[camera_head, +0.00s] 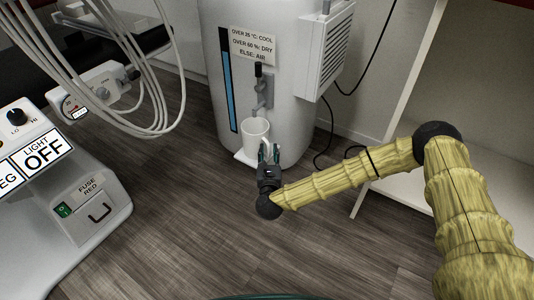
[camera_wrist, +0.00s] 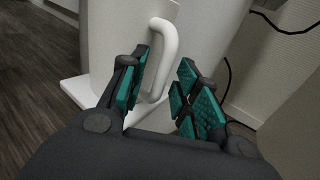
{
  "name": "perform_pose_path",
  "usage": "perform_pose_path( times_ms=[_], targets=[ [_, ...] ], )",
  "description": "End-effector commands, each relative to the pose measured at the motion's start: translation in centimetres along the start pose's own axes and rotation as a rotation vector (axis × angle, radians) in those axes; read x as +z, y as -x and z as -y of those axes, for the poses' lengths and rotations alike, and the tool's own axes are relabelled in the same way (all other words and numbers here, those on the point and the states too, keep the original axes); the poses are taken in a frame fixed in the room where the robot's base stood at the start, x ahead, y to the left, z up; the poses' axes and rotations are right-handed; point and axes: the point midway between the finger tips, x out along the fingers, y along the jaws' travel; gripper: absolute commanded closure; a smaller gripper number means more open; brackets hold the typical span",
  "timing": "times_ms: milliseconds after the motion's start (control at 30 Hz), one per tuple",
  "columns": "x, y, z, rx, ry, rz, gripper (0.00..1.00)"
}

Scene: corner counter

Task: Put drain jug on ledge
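The white drain jug (camera_head: 255,132) stands upright under the tap (camera_head: 262,90) of the white tank, on a small white ledge (camera_head: 243,158). In the wrist view the jug (camera_wrist: 118,35) is just ahead, with its handle (camera_wrist: 163,60) turned toward my gripper. My gripper (camera_head: 269,156) is open, and its teal-padded fingers (camera_wrist: 165,85) are either side of the lower handle. I cannot tell whether a finger touches the handle. The ledge also shows in the wrist view (camera_wrist: 78,92), below the jug.
The tank (camera_head: 215,70) rises behind the jug, with a blue level strip and a label. A grey vent box (camera_head: 325,50) is on its right. White shelving (camera_head: 400,185) stands at the right and a machine with switches (camera_head: 85,215) at the left. Hoses hang at upper left. The wooden floor between is clear.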

Motion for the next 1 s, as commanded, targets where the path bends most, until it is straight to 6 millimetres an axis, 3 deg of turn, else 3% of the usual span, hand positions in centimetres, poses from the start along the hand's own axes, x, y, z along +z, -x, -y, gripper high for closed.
perform_pose_path(
  times_ms=[600, 800, 1000],
  targets=[
    [0.1, 10.2, -0.1, 0.003, 0.000, -0.004, 0.69],
    [0.0, 11.6, -0.1, 0.001, 0.000, -0.003, 0.69],
    [-0.1, 11.8, -0.1, 0.002, 0.000, -0.002, 0.69]
  ],
)
